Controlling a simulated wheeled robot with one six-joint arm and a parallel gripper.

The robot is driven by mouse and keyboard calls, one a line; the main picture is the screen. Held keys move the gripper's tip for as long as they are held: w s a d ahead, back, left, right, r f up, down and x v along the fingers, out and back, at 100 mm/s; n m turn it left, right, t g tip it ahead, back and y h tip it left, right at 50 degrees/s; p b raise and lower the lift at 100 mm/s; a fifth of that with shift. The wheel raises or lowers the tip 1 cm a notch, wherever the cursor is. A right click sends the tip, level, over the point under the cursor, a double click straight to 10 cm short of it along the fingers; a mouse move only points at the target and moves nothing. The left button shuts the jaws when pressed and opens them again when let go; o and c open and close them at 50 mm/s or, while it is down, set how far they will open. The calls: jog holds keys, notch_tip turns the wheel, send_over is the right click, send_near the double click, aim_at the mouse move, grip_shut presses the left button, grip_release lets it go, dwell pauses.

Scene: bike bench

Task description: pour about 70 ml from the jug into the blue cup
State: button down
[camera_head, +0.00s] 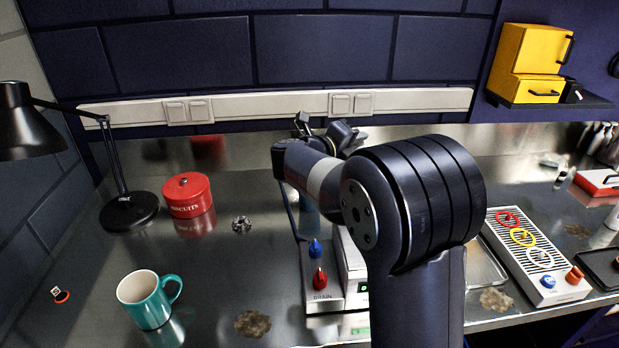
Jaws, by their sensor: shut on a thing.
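My arm fills the middle of the view and hides much of the bench behind it. Only a dark part of my gripper (337,132) shows, above and behind the forearm near the back wall. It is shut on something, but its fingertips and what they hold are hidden. I cannot make out the jug. A small bluish patch (308,214) shows just left of my arm, behind the drain unit; I cannot tell whether it is a cup or part of the jug. A teal mug (145,301) stands upright at the front left, handle to the right, well apart from my gripper.
A drain unit (322,283) with blue and red knobs stands beside my arm. A red biscuit tin (187,196) and black lamp (130,212) stand at the left. A slatted grey unit (527,257) with coloured rings is at the right. The steel bench (215,265) is mostly clear centre left.

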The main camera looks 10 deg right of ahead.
jog(key=shift+w+a+r+n+p, duration=0.35)
jog(key=shift+a+p, duration=0.15)
jog(key=shift+a, duration=0.1)
jog(key=shift+w+a+r+n+h+p, duration=0.15)
jog(key=shift+w+a+p, duration=0.05)
jog(key=shift+a+p, duration=0.2)
jog(key=shift+w+a+r+n+h+p, duration=0.1)
jog(key=shift+w+a+h+p, duration=0.1)
jog(key=shift+a+p, duration=0.15)
dwell(0.5)
jog(key=shift+w+a+f+n+p, duration=0.1)
jog(key=shift+w+a+n+p, duration=0.2)
jog(key=shift+a, duration=0.1)
dwell(0.6)
